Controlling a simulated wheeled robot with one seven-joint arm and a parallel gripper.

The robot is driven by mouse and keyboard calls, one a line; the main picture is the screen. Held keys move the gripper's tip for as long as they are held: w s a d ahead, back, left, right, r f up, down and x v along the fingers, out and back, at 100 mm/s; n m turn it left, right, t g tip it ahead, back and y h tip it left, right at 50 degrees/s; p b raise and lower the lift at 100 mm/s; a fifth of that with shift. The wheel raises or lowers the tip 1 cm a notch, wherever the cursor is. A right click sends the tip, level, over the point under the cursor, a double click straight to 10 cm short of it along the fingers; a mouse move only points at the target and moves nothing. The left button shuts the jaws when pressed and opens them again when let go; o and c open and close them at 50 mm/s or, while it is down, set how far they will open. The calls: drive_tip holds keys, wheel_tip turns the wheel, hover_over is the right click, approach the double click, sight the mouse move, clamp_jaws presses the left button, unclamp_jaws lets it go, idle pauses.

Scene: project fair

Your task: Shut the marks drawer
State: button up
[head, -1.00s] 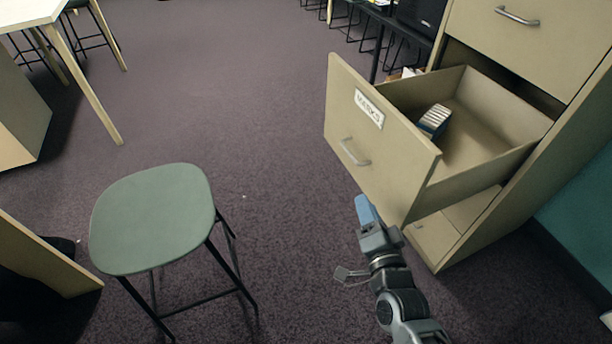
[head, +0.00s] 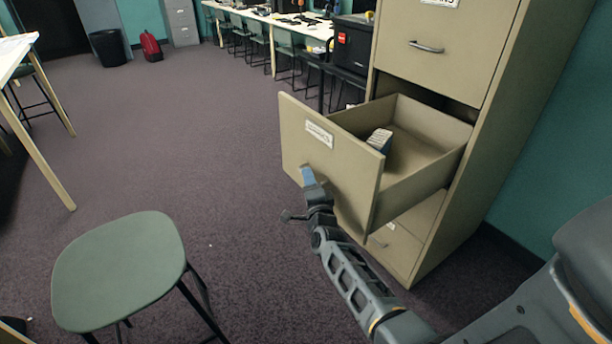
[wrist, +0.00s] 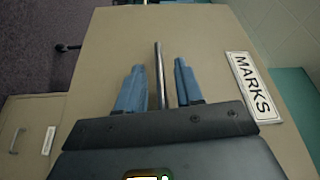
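The marks drawer (head: 345,172) is pulled well out of a tall beige cabinet. Its front carries a white label (head: 319,135), which reads MARKS in the wrist view (wrist: 254,87). A striped block-like item (head: 380,139) lies inside the drawer. My gripper (head: 307,176) is at the outer face of the drawer front and hides its handle in the head view. In the wrist view, the metal handle (wrist: 160,75) runs between my two blue fingers (wrist: 160,86). The fingers are apart, with a gap on each side of the handle; contact with the drawer front is unclear.
The cabinet (head: 485,125) has a closed drawer (head: 428,72) above and another below. A green stool (head: 118,268) stands at lower left, and a table (head: 18,50) at upper left. Carpet is free between stool and cabinet. A long desk with chairs runs along the back.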

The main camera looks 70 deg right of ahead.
drive_tip(key=shift+x, duration=1.2)
drive_tip(key=shift+c, duration=0.3)
clamp_jaws()
